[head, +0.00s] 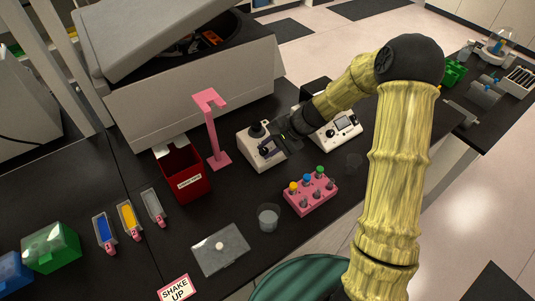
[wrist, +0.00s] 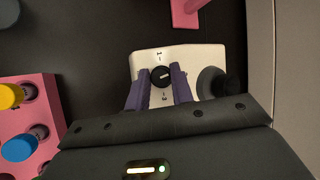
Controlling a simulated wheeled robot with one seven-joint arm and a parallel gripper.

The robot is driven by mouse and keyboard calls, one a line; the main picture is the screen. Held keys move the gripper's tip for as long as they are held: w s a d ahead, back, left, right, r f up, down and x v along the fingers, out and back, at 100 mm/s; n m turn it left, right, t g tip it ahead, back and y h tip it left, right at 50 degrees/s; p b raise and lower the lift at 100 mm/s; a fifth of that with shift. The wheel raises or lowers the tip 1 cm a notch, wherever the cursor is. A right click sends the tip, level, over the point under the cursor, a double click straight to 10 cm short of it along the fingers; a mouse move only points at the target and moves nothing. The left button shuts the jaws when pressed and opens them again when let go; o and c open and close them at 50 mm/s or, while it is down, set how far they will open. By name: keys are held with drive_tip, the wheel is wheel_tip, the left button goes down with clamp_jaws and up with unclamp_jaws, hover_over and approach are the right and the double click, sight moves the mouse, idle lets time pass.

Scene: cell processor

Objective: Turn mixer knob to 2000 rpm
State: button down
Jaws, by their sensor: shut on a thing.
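The mixer (head: 253,155) is a small white device with a black cup-like top, on the black bench in the middle of the head view. In the wrist view the white mixer (wrist: 205,55) shows its round black knob (wrist: 161,76), with small printed marks above and below it and a pale line on its face. My gripper (wrist: 162,84) has its two purple fingers on either side of the knob, shut on it. In the head view my gripper (head: 275,147) reaches the mixer from the right and hides the knob. The exact speed setting cannot be read.
A second white device (head: 340,130) stands just right of the mixer. A pink stand (head: 212,135) and a red bin (head: 183,175) are to its left. A pink tube rack (head: 310,195) and a clear beaker (head: 268,217) are in front. A large grey machine (head: 190,100) stands behind.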

drive_tip(key=shift+d+f+m+t+y+b, duration=0.15)
drive_tip(key=shift+m+t+b, duration=0.1)
drive_tip(key=shift+m+b, duration=0.3)
drive_tip(key=shift+a+f+m+t+y+b, duration=0.15)
drive_tip(key=shift+m+t+b, duration=0.1)
drive_tip(key=shift+m+b, duration=0.3)
drive_tip(key=shift+r+m+b, duration=0.25)
drive_tip(key=shift+m+b, duration=0.2)
drive_tip(key=shift+m, duration=0.05)
drive_tip(key=c, duration=1.2)
unclamp_jaws()
drive_tip(key=shift+d+r, duration=0.1)
drive_tip(key=v, duration=1.7)
drive_tip(key=shift+s+d+b, duration=0.3)
drive_tip(key=shift+b, duration=0.15)
